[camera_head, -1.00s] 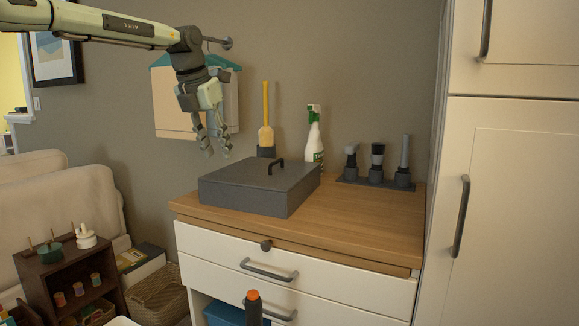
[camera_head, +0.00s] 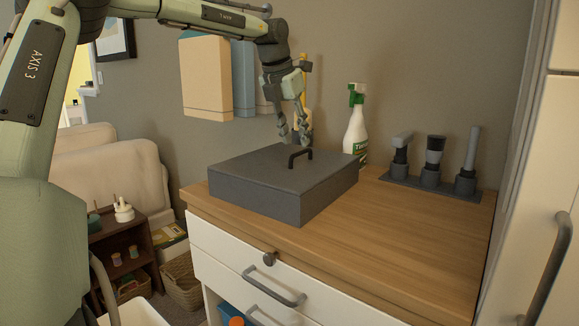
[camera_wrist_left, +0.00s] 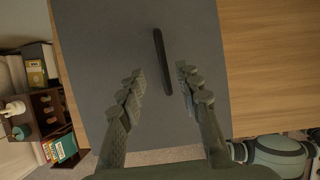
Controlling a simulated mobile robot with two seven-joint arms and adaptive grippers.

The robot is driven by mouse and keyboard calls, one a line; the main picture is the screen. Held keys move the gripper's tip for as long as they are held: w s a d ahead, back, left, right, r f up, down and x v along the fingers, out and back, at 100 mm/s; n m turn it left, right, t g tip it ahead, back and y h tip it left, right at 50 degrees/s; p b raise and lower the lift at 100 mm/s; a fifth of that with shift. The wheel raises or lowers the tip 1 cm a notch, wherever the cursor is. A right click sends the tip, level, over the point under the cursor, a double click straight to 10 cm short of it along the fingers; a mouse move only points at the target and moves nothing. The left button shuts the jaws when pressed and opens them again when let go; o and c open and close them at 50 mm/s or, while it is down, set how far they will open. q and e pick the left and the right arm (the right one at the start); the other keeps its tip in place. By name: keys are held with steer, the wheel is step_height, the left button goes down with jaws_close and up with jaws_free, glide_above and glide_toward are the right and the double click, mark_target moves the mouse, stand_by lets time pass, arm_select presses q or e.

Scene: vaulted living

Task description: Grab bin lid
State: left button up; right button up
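The bin lid (camera_head: 265,172) is the grey top of a low square box on the wooden dresser top, with a black bar handle (camera_head: 300,157) standing up from it. The box looks closed. In the left wrist view the lid (camera_wrist_left: 100,50) lies below, with the handle (camera_wrist_left: 161,60) running lengthwise ahead of and between the fingers. My left gripper (camera_head: 303,138) points down above the far part of the lid, close to the handle. Its fingers are apart and empty, as the left wrist view (camera_wrist_left: 158,90) shows. My right gripper is not in view.
A spray bottle (camera_head: 356,128) stands behind the box. A rack with several grey and black tools (camera_head: 430,187) stands to the right. Free wooden top (camera_head: 400,235) lies in front and right. A tall white cabinet (camera_head: 545,200) bounds the right side.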

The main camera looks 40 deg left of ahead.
mark_target(288, 168)
arm_select(q)
steer(key=x, duration=0.4)
steer(key=shift+d+f, duration=0.15)
steer(key=shift+d, duration=0.05)
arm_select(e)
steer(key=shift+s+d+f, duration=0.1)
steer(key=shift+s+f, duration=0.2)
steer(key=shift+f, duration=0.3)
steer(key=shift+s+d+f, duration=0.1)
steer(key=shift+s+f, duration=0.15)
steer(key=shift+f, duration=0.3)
arm_select(q)
steer(key=shift+c, duration=0.4)
jaws_close()
steer(key=shift+w, duration=0.1)
